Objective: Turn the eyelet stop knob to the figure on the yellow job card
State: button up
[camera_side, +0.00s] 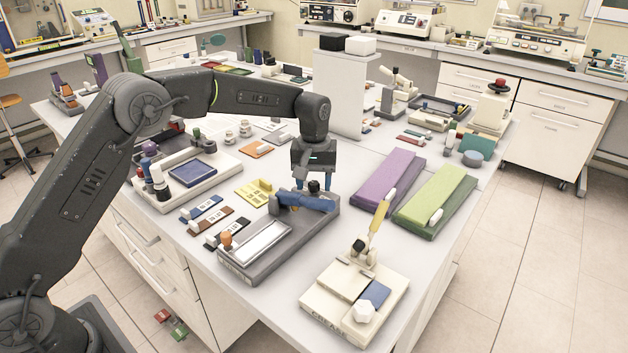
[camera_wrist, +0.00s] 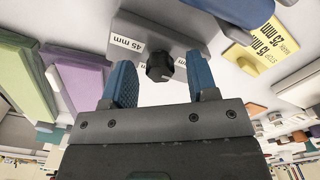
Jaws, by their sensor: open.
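The black eyelet stop knob (camera_wrist: 160,67) sits on a grey block of the press (camera_side: 247,268). In the wrist view a white label (camera_wrist: 126,43) reading 45 mm is left of it, and a partly hidden label lies to its right. A small pale mark shows on the knob; its exact setting cannot be told. My gripper (camera_wrist: 161,82) is open, its blue fingers on either side of the knob with gaps visible. In the side view my gripper (camera_side: 314,184) is above the press. The yellow job card (camera_wrist: 262,47) appears to read STOP 15 mm and MARK 25 mm.
The press has a blue arm (camera_side: 304,201) close to my fingers. A cream device (camera_side: 335,320) stands at front right, with purple (camera_side: 385,177) and green (camera_side: 432,200) blocks behind. A white tower (camera_side: 340,93) stands at the back. Small sample strips lie left of the press.

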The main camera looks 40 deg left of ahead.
aim_at(314, 183)
notch_tip(314, 183, up, 14)
dwell(0.6)
